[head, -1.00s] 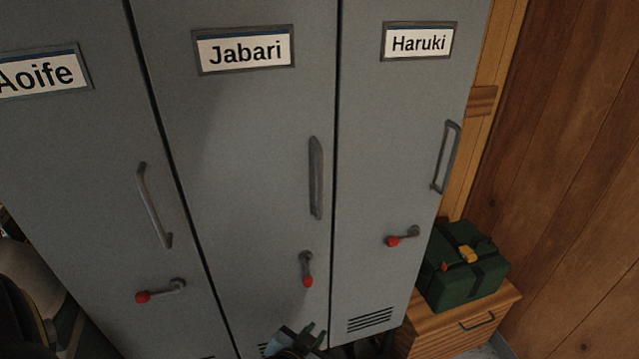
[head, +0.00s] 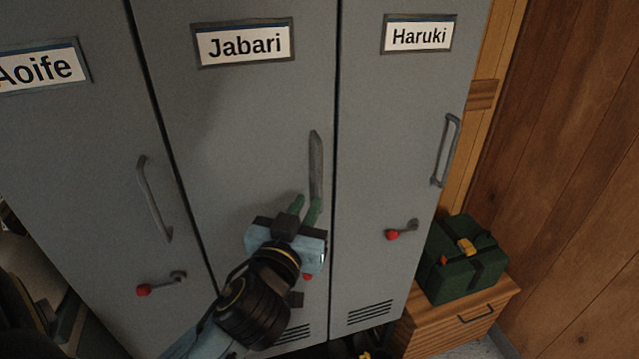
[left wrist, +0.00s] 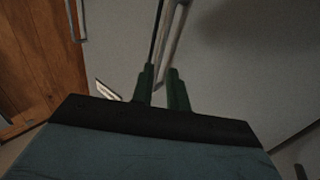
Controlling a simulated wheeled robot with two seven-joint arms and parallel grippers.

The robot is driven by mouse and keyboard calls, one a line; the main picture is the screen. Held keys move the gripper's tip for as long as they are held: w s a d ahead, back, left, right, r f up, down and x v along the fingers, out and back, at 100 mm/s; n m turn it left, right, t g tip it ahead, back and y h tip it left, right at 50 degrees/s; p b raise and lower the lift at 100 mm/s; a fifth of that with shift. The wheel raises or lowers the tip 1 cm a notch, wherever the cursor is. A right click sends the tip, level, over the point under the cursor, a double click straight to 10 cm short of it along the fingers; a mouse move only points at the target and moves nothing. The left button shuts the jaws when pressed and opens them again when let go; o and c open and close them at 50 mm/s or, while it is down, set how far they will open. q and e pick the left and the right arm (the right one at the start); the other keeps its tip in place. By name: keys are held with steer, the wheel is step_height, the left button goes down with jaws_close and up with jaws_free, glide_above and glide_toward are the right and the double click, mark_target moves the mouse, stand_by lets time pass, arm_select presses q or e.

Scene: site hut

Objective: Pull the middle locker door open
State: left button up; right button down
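The middle locker door (head: 235,130), labelled Jabari, is shut flush with its neighbours. Its upright grey handle (head: 316,165) is near the door's right edge; the lower end is partly hidden by my gripper. Below, its red-tipped latch (head: 307,277) is mostly hidden behind the gripper. My left gripper (head: 305,205) is at the lower end of the handle, its green fingers slightly apart. In the left wrist view the handle (left wrist: 177,38) runs up beyond the gap between the fingers (left wrist: 160,78); I cannot tell whether they touch it. My right gripper is not in view.
The Aoife door (head: 70,150) on the left and Haruki door (head: 395,130) on the right are shut, with side-turned red-tipped latches. A green box (head: 465,275) sits on a wooden cabinet (head: 430,335) at the lower right, beside a wood-panelled wall.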

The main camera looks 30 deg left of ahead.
mark_target(318, 182)
arm_select(q)
steer(key=p+x, duration=0.1)
steer(key=x, duration=0.7)
steer(key=shift+w, duration=0.25)
jaws_close()
